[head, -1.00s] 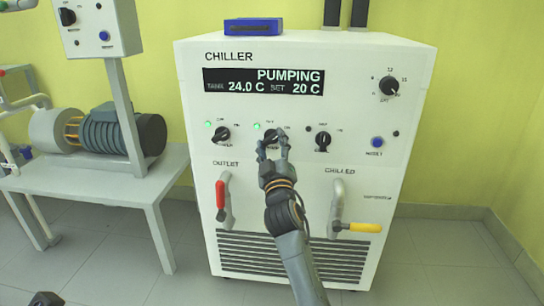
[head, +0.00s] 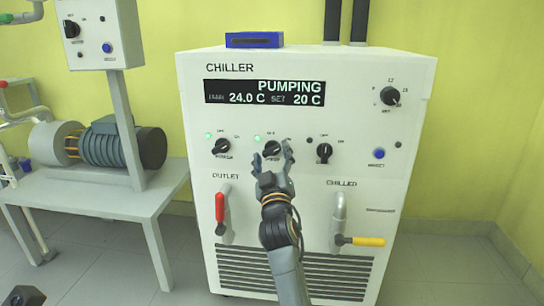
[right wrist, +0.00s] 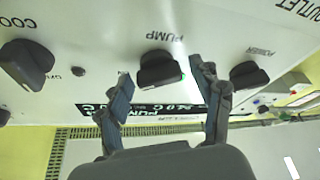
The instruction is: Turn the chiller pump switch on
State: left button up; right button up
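The white chiller (head: 310,190) faces me; its display (head: 264,92) reads PUMPING, 24.0 C and SET 20 C. The black pump switch (head: 272,149) is the middle of three knobs, and it also shows in the right wrist view (right wrist: 157,68). A green lamp (head: 257,138) is lit beside it. My right gripper (head: 273,156) is open, one finger on each side of the switch in the head view. A dark part at the bottom left corner may be my left gripper (head: 20,297).
The power knob (head: 222,147) with a lit green lamp is to the left, the cool knob (head: 324,152) with a dark lamp to the right. Below are a red-handled outlet valve (head: 220,207) and a yellow-handled valve (head: 367,241). A bench (head: 100,190) with a motor stands left.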

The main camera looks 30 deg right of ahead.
notch_tip(320, 180, up, 10)
jog(key=shift+r, duration=0.1)
dwell(0.6)
dwell(0.4)
